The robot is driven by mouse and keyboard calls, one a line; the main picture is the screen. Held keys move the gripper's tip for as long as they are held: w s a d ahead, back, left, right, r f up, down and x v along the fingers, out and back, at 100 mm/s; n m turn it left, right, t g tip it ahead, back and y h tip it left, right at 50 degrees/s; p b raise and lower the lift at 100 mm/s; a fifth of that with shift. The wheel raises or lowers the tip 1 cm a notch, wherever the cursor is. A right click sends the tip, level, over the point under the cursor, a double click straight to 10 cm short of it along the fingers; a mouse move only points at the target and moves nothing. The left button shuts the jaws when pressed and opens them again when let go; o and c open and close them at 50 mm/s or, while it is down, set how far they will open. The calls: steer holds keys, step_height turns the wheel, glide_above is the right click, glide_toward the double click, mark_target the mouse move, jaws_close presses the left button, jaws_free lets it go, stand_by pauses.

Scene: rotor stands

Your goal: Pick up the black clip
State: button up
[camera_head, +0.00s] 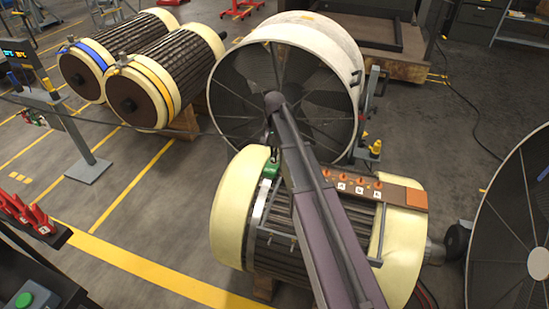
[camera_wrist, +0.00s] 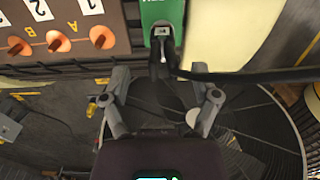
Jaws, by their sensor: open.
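In the wrist view a small black piece, which looks like the black clip (camera_wrist: 161,67), sits at the lower end of a green box (camera_wrist: 161,13). Its lower part is dark against the background and hard to make out. My gripper (camera_wrist: 163,100) is open, its two fingers spread to the left and right below the black piece, with nothing seen held between them. In the head view the green box (camera_head: 271,169) is on the near cream-ended rotor (camera_head: 232,205), beside my arm. The clip cannot be made out there.
An orange-brown terminal board (camera_head: 370,188) with labelled studs lies along the rotor top. A black cable (camera_wrist: 255,76) runs right from the clip area. A large fan housing (camera_head: 315,35) stands just behind. Open floor (camera_head: 120,215) lies to the left, with red clips (camera_head: 35,218) at the edge.

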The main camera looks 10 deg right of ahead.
mark_target(274, 154)
steer(key=shift+f, duration=0.15)
steer(key=shift+w+f+b, duration=0.15)
steer(key=shift+f+b, duration=2.35)
steer(key=shift+b, duration=0.1)
jaws_close()
